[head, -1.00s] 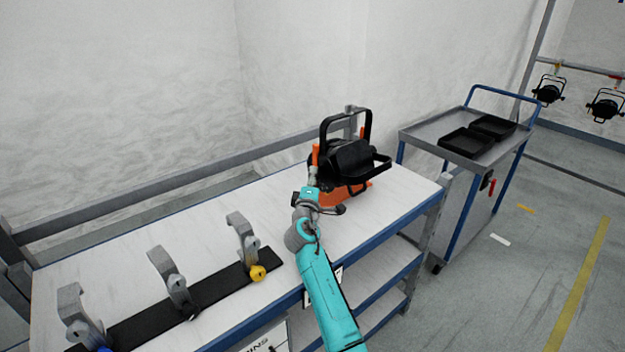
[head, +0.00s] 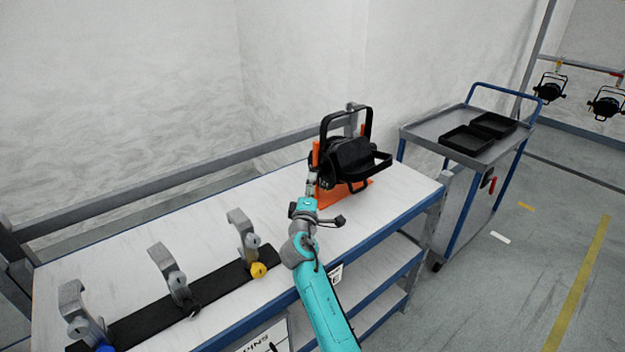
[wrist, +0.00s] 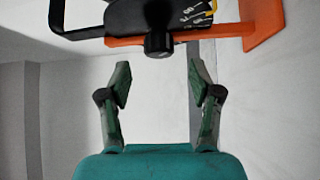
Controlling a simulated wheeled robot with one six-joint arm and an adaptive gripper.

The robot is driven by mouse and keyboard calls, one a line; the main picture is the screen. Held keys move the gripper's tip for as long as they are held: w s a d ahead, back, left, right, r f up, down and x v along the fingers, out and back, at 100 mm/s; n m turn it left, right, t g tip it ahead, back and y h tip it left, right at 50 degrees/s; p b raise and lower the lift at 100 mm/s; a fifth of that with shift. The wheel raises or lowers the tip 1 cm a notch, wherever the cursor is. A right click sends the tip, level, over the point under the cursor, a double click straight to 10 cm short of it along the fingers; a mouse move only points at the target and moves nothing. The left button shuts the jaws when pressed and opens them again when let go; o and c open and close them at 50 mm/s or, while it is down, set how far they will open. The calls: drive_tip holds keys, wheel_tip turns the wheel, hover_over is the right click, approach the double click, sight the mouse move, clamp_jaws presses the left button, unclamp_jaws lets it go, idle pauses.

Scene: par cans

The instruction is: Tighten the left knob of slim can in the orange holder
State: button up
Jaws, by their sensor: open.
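The slim black can (head: 350,155) sits in the orange holder (head: 345,195) on the workbench, its black yoke standing up. In the wrist view the can (wrist: 150,14) is at the top, with the orange holder (wrist: 262,30) across it. A black knob (wrist: 158,44) projects from the holder's side toward me. My gripper (head: 312,180) is just left of the holder. In the wrist view my gripper (wrist: 160,82) is open and empty. The knob lies beyond the fingertips, roughly centred between them and apart from them.
The workbench (head: 150,235) carries a black strip with grey hook clamps (head: 243,230) and a yellow knob (head: 258,270) at left. A cart (head: 425,132) with black trays (head: 467,139) stands at right. A rail and wall lie behind. The bench between clamps and holder is clear.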

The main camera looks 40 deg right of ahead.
drive_tip(key=v, duration=0.6)
drive_tip(key=shift+s+a, duration=0.25)
drive_tip(key=shift+s, duration=0.05)
